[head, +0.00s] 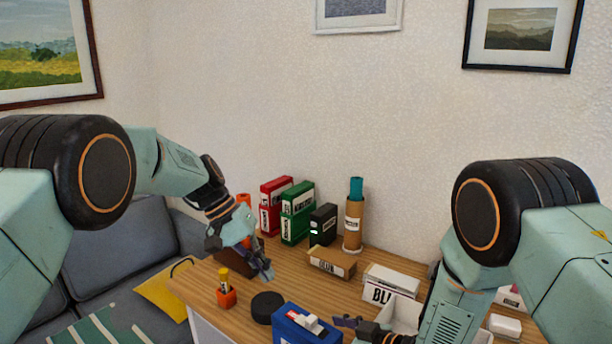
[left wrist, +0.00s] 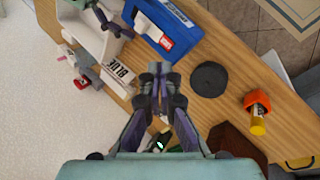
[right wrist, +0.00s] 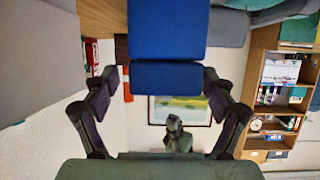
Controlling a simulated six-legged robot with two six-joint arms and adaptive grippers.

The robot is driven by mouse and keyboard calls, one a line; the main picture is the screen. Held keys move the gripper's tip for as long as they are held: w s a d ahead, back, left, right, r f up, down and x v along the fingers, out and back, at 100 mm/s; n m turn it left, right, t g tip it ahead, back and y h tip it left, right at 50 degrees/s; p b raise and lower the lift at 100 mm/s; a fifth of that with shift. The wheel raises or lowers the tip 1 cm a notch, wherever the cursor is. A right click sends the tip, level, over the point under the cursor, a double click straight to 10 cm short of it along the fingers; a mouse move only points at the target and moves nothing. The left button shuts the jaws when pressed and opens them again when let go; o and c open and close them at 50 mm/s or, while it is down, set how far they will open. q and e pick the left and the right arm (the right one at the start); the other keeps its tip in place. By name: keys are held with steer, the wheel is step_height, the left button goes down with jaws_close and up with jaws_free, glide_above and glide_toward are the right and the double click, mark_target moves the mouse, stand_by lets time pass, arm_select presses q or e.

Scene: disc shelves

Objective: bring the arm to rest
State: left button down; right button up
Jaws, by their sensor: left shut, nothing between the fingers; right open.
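My left gripper (head: 264,268) hangs over the left part of the wooden desk. In the left wrist view its fingers (left wrist: 158,72) are together with nothing between them. My right gripper (head: 348,322) is low at the front of the desk, just right of a blue box (head: 300,325) with a white item on top. In the right wrist view its fingers (right wrist: 159,80) are spread, and the blue box (right wrist: 166,35) shows between and beyond them. I cannot tell whether they touch it.
A black disc (head: 267,307) and an orange holder (head: 226,297) stand near the left gripper. Red (head: 272,205) and green (head: 297,212) boxes, a black box (head: 323,225) and a cardboard tube (head: 353,222) stand along the back. A white BLUE-labelled box (head: 391,281) is right of centre.

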steer(key=shift+s+d+r, duration=0.2)
steer(key=shift+s+d, duration=0.15)
steer(key=shift+d, duration=0.05)
steer(key=shift+s+d+r, duration=0.25)
steer(key=shift+s+d, duration=0.15)
steer(key=shift+v, duration=1.1)
steer(key=shift+s+a, duration=0.1)
steer(key=shift+a, duration=0.05)
arm_select(q)
steer(key=d+n+y, duration=0.1)
steer(key=n, duration=0.3)
steer(key=f+n+y, duration=0.1)
steer(key=n, duration=0.3)
steer(key=d+f+n+g+y, duration=0.1)
steer(key=n, duration=0.3)
steer(key=shift+s+d+n, duration=0.3)
steer(key=shift+s+n, duration=0.1)
